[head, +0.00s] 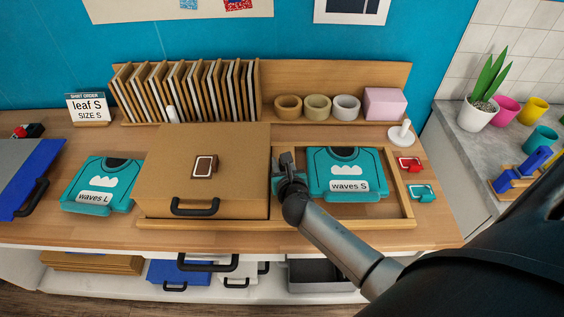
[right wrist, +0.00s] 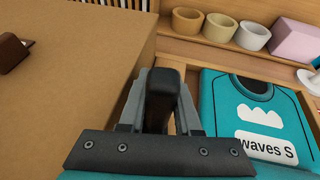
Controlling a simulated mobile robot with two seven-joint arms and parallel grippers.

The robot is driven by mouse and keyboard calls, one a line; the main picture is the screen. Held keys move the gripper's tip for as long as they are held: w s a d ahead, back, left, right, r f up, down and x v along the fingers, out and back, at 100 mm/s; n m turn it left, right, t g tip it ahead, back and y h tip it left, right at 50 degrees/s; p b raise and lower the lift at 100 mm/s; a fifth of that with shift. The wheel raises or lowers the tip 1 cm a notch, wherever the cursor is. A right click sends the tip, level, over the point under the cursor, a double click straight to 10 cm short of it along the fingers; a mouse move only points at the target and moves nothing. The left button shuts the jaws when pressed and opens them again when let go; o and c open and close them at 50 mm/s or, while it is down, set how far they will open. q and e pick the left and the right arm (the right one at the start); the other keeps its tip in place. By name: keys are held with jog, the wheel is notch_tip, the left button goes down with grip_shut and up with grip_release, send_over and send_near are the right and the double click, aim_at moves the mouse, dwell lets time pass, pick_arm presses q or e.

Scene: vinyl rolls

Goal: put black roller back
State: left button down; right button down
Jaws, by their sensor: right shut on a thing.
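My right gripper (head: 287,160) comes in from the lower right in the head view, between the cardboard box and the waves S shirt. In the right wrist view the gripper (right wrist: 160,88) is shut on a dark, rounded upright piece, which looks like part of the black roller (right wrist: 165,95). The rest of that piece is hidden by the fingers and wrist. A white stand (head: 402,135) with a round base and short post stands at the right end of the table, apart from my gripper. My left gripper is not in view.
The large cardboard box (head: 235,150) stands left of my gripper. The folded teal waves S shirt (head: 345,172) lies in a wooden frame (head: 402,200) to the right. Cups (head: 317,106) and a pink block (head: 384,103) line the back. The waves L shirt (head: 100,184) lies left.

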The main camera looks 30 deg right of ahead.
jog(key=shift+f, duration=0.15)
jog(key=c, duration=0.5)
grip_release()
jog(key=shift+c, duration=0.4)
